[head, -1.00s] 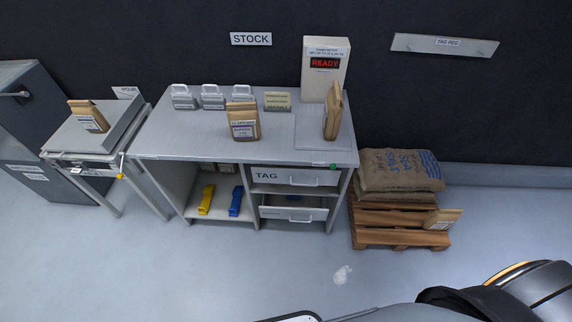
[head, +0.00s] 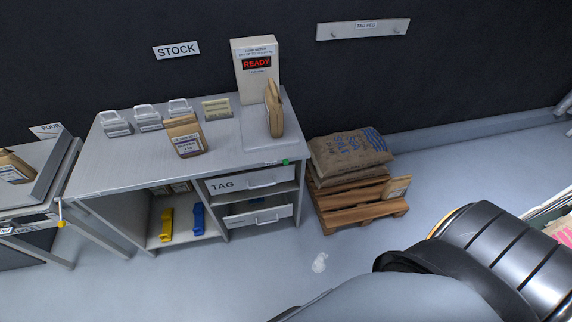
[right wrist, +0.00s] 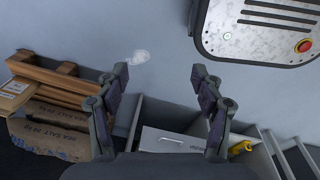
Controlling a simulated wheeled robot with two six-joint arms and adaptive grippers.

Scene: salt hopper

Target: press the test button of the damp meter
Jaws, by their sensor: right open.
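The damp meter (head: 255,88) is a pale upright box with a red READY display, standing at the back right of the desk. A kraft paper packet (head: 275,108) stands upright on the thin plate (head: 258,140) in front of it. A small green button (head: 285,162) shows at the desk's front right edge; its lettering, if any, is too small to read. My right gripper (right wrist: 160,72) is open and empty in the right wrist view, over the floor with the desk's drawers beyond. My left gripper is not in view.
The desk (head: 110,170) also carries another packet (head: 186,136) and several grey clips at the back left. One TAG drawer (head: 250,181) sits below the top. A pallet (head: 360,207) with salt sacks (head: 350,152) stands right of the desk. The floor in front is mostly clear.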

